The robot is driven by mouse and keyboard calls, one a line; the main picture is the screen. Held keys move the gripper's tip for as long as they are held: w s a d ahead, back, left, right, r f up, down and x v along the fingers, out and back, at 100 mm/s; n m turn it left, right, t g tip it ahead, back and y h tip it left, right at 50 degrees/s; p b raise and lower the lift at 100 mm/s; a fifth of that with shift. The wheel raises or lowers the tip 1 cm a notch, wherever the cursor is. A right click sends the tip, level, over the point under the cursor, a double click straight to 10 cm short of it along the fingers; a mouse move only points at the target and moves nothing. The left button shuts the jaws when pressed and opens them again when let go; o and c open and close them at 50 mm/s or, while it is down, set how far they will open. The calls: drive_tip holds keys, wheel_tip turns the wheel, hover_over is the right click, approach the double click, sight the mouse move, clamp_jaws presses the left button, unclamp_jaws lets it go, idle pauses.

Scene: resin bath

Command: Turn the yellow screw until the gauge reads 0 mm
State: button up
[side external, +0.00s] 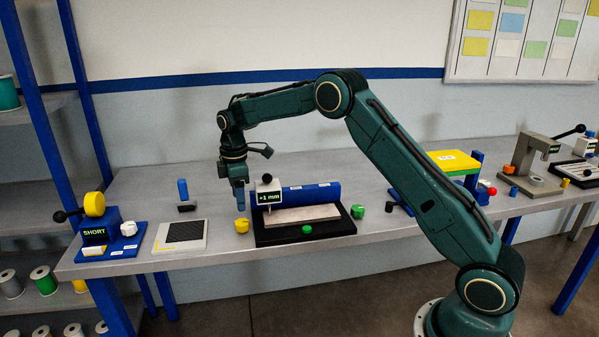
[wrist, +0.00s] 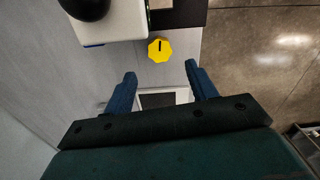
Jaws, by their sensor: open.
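The yellow screw (side external: 241,226) is at the left end of the black-based bath fixture (side external: 262,238). In the wrist view its eight-sided head (wrist: 161,50) shows a dark mark near the top. The gauge (side external: 270,197) stands above the fixture's left end, and its display appears to read +1 mm. My gripper (side external: 240,202) points down above the yellow screw, apart from it. In the wrist view its two blue fingers (wrist: 160,72) are spread with nothing between them, and the screw head lies just beyond the tips.
A blue bar (side external: 322,190) and a pale slab (side external: 303,214) lie on the fixture. A green knob (side external: 307,229) is at its front and another (side external: 357,211) at its right. A dark square pad (side external: 183,231) lies to the left. The table's front edge is close.

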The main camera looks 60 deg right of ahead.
sight(241, 222)
wheel_tip(241, 222, down, 8)
drive_tip(key=shift+r, duration=0.2)
idle(0.3)
drive_tip(key=c, duration=1)
drive_tip(key=shift+m, duration=2.1)
drive_tip(key=o, duration=1)
